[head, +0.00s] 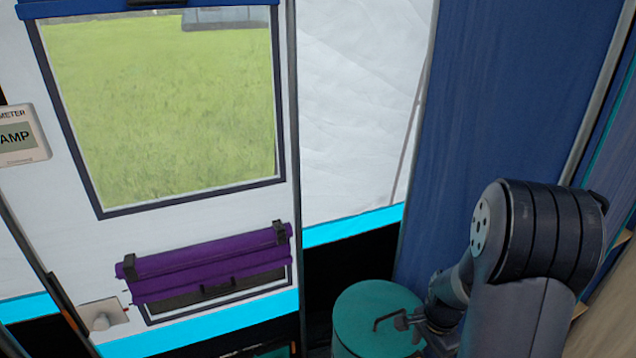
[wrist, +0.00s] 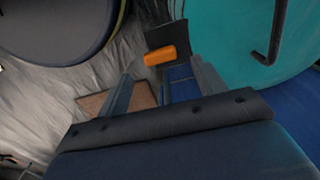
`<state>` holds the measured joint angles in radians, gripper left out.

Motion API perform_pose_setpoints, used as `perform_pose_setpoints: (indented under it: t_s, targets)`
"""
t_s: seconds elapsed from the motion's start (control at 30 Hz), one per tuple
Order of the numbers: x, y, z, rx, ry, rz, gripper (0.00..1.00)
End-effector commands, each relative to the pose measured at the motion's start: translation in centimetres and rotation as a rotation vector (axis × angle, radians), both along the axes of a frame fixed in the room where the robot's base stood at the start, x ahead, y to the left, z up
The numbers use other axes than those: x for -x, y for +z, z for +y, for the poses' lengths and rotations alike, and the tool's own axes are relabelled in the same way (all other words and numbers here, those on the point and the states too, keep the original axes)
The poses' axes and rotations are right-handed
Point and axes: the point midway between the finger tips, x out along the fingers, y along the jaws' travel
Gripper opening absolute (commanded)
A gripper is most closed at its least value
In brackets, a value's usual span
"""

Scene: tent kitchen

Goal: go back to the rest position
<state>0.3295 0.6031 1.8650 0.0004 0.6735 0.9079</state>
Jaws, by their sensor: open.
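My gripper (wrist: 162,72) shows in the wrist view with its two fingers spread apart and nothing held between them. In the head view my arm is folded at the lower right, and my gripper's fingers cannot be made out there. A teal round-topped container (head: 372,310) stands just left of my arm; a teal surface (wrist: 225,25) with a dark bent handle (wrist: 277,35) fills the upper right of the wrist view. A small orange piece (wrist: 160,55) on a dark panel shows beyond the fingertips, apart from them.
A tent wall with a window (head: 165,100) and a rolled purple blind (head: 205,265) is ahead. A blue curtain (head: 495,90) hangs behind my arm. A meter (head: 18,135) is at the left edge. A dark round object (wrist: 60,25) is at the wrist view's upper left.

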Motion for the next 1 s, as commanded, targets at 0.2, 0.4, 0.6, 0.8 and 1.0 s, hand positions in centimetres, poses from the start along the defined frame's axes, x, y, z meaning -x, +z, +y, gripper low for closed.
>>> perform_pose_setpoints:
  t_s: [0.2, 0.4, 0.6, 0.8, 1.0]
  targets:
    - [0.1, -4.1, 0.0, -0.001, 0.0, 0.003, 0.65]
    - [0.0, -4.8, 0.0, 0.0, 0.029, 0.0, 0.65]
    - [0.0, -4.8, 0.0, 0.0, 0.048, 0.0, 0.65]
    - [0.0, -4.8, 0.0, 0.0, 0.047, 0.0, 0.65]
    - [0.0, -4.5, 0.0, 0.0, 0.004, -0.001, 0.65]
